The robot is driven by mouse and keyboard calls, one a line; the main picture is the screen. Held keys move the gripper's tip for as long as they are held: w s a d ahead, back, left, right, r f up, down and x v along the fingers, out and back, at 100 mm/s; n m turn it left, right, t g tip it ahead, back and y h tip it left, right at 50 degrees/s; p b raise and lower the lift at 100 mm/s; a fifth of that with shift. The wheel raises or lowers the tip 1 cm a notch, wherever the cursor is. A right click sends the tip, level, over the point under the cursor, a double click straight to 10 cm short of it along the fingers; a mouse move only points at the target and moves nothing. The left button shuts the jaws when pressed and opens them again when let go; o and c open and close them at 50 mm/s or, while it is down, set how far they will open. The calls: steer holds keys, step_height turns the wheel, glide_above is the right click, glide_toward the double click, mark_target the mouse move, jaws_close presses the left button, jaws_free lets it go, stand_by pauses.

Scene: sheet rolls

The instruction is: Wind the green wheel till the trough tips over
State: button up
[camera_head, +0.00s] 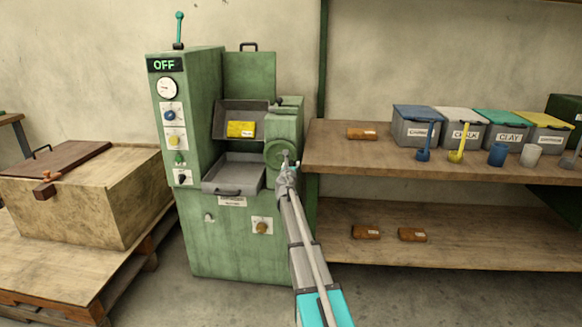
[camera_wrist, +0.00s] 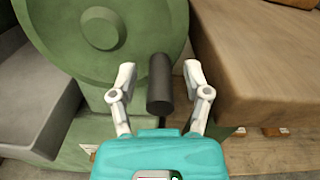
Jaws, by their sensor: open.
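The green wheel (camera_head: 278,154) is on the right side of the green machine (camera_head: 240,250). It fills the upper left of the wrist view (camera_wrist: 105,35), where a dark upright handle (camera_wrist: 160,83) stands out from its lower right edge. My gripper (camera_wrist: 157,78) is open, with one finger on each side of the handle and a gap on both sides. A grey trough (camera_head: 235,172) with a front handle sits left of the wheel. Above it, another grey tray (camera_head: 240,115) holds a yellow block (camera_head: 241,129). In the head view my gripper partly covers the wheel's lower right.
A wooden shelf (camera_head: 400,165) stands close on the right, with lidded bins (camera_head: 415,128), scoops and cups. A wooden chest (camera_head: 90,195) sits on a pallet at left. The machine's display (camera_head: 164,65) reads OFF.

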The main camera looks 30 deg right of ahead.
jaws_close()
steer(key=shift+w+a+f, duration=0.1)
steer(key=shift+a, duration=0.2)
